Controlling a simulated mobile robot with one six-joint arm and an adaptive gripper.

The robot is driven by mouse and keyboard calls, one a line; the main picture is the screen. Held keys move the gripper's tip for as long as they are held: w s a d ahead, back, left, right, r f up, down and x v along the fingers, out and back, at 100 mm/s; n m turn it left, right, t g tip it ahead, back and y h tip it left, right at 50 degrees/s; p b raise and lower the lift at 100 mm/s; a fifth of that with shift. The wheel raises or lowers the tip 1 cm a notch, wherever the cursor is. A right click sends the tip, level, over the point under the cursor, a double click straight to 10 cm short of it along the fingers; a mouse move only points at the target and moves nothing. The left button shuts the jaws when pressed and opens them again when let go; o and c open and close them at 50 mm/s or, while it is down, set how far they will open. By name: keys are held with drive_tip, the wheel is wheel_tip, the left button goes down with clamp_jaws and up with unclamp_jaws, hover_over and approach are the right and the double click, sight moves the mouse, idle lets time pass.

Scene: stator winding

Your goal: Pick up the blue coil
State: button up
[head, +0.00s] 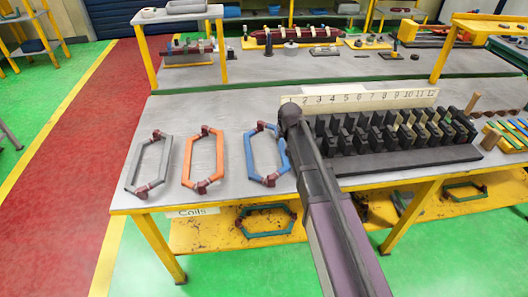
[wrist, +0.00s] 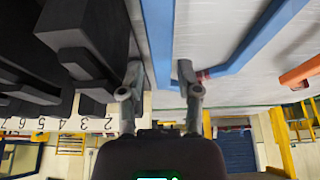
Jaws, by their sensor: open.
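The blue coil (head: 248,155) lies flat on the grey table, an elongated hexagonal frame with dark red bindings, rightmost of three coils in the head view. Its right side is partly behind my arm. In the wrist view my gripper (wrist: 160,76) is open, with one finger on each side of a blue bar of the coil (wrist: 158,40). The bar runs between the fingers and neither finger is clearly touching it. The height of the fingertips above the table is hard to tell. My fingers cannot be made out in the head view.
An orange coil (head: 204,160) and a grey coil (head: 149,165) lie to the left. Right of the blue coil stands a black slotted block (head: 410,160) behind my arm, with a numbered strip (head: 360,98) at its back. The block shows close beside my fingers in the wrist view.

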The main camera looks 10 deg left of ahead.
sight(282, 145)
drive_tip(key=shift+s+b+x, duration=0.2)
drive_tip(key=shift+b+x, duration=1.35)
drive_tip(key=shift+x, duration=0.15)
drive_tip(key=shift+b+x, duration=0.7)
drive_tip(key=shift+x, duration=0.15)
clamp_jaws()
